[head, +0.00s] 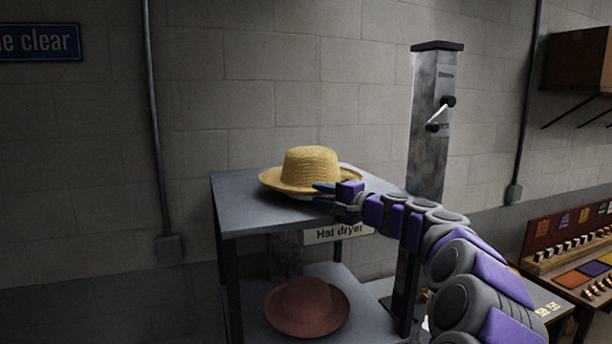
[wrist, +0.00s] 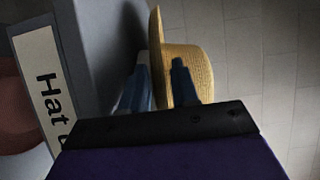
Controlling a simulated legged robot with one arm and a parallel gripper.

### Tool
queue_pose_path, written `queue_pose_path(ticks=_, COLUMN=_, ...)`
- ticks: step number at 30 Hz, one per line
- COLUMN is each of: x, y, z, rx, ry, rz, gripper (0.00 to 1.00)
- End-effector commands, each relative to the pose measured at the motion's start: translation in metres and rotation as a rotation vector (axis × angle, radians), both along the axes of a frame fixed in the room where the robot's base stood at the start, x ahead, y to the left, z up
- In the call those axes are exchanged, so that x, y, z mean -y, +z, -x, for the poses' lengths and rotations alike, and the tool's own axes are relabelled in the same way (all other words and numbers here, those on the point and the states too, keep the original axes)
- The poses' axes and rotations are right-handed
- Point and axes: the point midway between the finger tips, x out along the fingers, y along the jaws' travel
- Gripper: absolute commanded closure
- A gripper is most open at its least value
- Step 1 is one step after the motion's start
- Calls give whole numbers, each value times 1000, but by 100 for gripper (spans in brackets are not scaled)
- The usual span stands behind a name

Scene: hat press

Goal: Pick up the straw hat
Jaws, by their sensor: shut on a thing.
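The yellow straw hat (head: 311,163) is upright at the top shelf of the grey hat dryer stand (head: 240,207), its brim spread over a pale disc-like edge. My gripper (head: 322,194) reaches in from the right and is shut on the near right part of the brim. In the wrist view the straw hat (wrist: 196,68) lies sideways in the picture, with the brim between my blue fingers (wrist: 160,85). Whether the hat is lifted clear of the shelf I cannot tell.
A reddish-brown hat (head: 307,307) lies on the lower shelf. A "Hat dryer" sign (head: 339,232) is on the stand's front edge. A grey metal post (head: 432,130) with a crank stands just right of it. A table with coloured patches (head: 575,270) is at far right.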

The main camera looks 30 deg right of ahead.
Motion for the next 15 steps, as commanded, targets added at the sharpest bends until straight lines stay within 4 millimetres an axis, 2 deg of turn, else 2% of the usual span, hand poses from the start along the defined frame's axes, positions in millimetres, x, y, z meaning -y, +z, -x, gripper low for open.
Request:
queue_pose_path(ticks=7, x=12, y=-3, z=1, rx=0, ry=0, rz=-6, gripper=100)
queue_pose_path(ticks=15, x=9, y=6, z=0, rx=0, ry=-3, rz=-3, gripper=100)
